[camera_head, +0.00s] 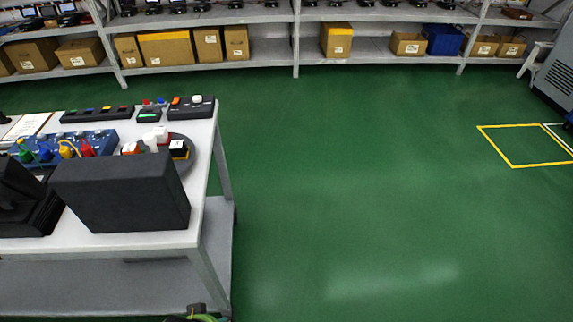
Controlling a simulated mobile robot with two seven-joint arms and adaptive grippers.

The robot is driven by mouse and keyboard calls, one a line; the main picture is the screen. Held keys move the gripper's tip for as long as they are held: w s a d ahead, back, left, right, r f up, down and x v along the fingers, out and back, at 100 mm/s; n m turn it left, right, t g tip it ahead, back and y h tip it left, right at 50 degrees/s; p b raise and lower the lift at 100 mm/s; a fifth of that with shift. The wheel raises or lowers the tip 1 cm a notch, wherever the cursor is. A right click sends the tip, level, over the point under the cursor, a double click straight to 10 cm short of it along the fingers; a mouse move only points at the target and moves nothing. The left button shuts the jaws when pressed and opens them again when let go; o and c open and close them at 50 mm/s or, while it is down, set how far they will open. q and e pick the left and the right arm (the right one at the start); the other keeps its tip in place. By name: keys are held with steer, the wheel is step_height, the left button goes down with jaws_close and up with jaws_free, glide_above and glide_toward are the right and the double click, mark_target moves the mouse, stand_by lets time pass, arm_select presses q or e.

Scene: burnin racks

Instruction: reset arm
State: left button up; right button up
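Neither of my grippers shows clearly in the head view, and no arm can be made out. A small dark and green piece (200,316) is cut off by the bottom edge, beside the table's near right leg. I cannot tell what it is.
A white table (212,150) at left carries a black box (120,192), a blue panel with coloured plugs (75,145) and control boxes (190,107). Shelves with cartons (166,48) line the back. Green floor (360,190) is clear, with a yellow marked square (513,166) at right.

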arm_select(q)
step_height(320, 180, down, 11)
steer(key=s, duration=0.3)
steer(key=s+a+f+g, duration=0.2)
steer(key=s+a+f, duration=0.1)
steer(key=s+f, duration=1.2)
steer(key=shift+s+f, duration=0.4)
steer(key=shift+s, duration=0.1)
